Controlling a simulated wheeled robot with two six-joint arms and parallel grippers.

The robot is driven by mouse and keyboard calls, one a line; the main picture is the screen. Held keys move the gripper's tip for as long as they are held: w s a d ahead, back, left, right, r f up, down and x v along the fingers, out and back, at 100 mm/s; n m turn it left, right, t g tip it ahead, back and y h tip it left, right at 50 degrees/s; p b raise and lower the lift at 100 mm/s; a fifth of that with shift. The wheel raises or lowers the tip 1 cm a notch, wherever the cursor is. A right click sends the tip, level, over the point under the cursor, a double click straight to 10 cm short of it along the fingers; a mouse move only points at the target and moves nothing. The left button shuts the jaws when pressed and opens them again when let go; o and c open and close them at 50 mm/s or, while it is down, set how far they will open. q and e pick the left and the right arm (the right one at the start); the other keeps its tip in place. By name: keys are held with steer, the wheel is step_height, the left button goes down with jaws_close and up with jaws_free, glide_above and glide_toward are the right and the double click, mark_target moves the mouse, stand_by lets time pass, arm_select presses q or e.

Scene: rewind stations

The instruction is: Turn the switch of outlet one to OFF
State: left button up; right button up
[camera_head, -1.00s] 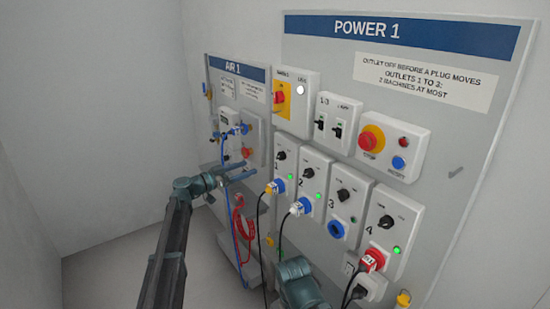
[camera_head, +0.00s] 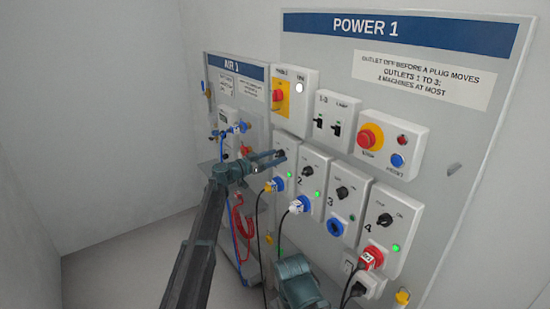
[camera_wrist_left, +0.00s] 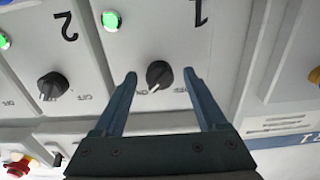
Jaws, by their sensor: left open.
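Outlet one's panel (camera_head: 286,189) is the leftmost of the outlet row, with a blue plug (camera_head: 272,186) in its socket. Its black switch knob (camera_wrist_left: 159,75) shows in the left wrist view, its white mark pointing to the ON label at lower left. Its green lamp (camera_wrist_left: 110,21) is lit. My left gripper (camera_head: 274,157) is open at the panel in the head view. In the wrist view its two fingers (camera_wrist_left: 159,80) stand either side of the knob, with gaps, apparently not touching. The fingers largely cover the knob in the head view.
Outlet two's knob (camera_wrist_left: 53,86) is beside outlet one. Outlets three (camera_head: 340,200) and four (camera_head: 388,225) stand further right. An emergency stop (camera_head: 370,137) sits above them. Cables hang below, and a red coiled hose (camera_head: 240,222) hangs at the AIR panel.

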arm_select(q)
steer(key=shift+d, duration=0.1)
jaws_close()
stand_by(0.4)
steer(key=shift+n, duration=0.3)
steer(key=n, duration=1.7)
steer(key=shift+r, duration=0.1)
steer(key=shift+n, duration=0.3)
